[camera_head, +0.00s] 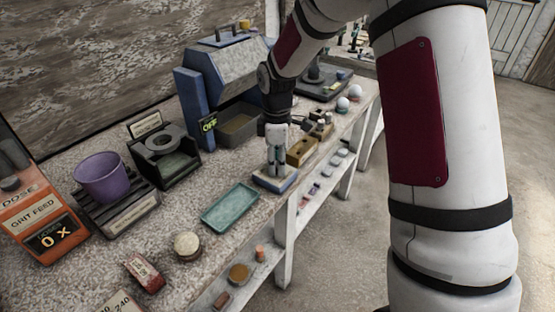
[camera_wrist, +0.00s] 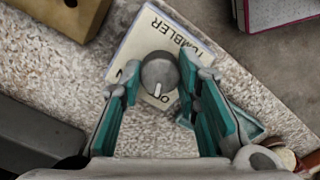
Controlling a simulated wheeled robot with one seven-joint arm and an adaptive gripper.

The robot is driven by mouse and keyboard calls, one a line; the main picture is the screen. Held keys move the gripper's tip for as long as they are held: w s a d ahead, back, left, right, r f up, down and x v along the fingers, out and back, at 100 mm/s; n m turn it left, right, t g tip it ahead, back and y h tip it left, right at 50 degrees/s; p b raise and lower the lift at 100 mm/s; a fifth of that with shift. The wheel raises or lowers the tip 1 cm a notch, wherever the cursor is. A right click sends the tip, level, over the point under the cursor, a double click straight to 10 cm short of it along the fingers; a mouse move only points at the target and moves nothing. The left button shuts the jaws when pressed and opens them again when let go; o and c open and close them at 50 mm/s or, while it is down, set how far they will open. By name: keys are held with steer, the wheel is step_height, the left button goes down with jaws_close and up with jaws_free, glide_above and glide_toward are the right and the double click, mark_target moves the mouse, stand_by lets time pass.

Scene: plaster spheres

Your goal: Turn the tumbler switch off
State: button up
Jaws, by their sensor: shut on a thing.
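The tumbler switch is a pale plate (camera_wrist: 132,51) marked TUMBLER, with a round grey knob (camera_wrist: 160,70) on it in the wrist view. The knob's white pointer line faces the bottom of the picture, close to partly covered lettering. My gripper (camera_wrist: 160,87) has one finger on each side of the knob and is shut on it. In the head view my gripper (camera_head: 277,168) points straight down onto the switch plate (camera_head: 275,183) at the bench's front edge. The knob is hidden there by the fingers.
A teal tray (camera_head: 231,206) lies left of the switch, a wooden block (camera_head: 301,151) right of it. A blue machine (camera_head: 228,75) with a small lettered sign (camera_head: 208,125) stands behind. Open floor lies in front.

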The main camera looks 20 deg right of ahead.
steer(key=shift+n+p, duration=0.4)
steer(key=shift+n, duration=0.6)
steer(key=o, duration=1.2)
steer(key=shift+c, duration=0.2)
step_height(320, 180, up, 12)
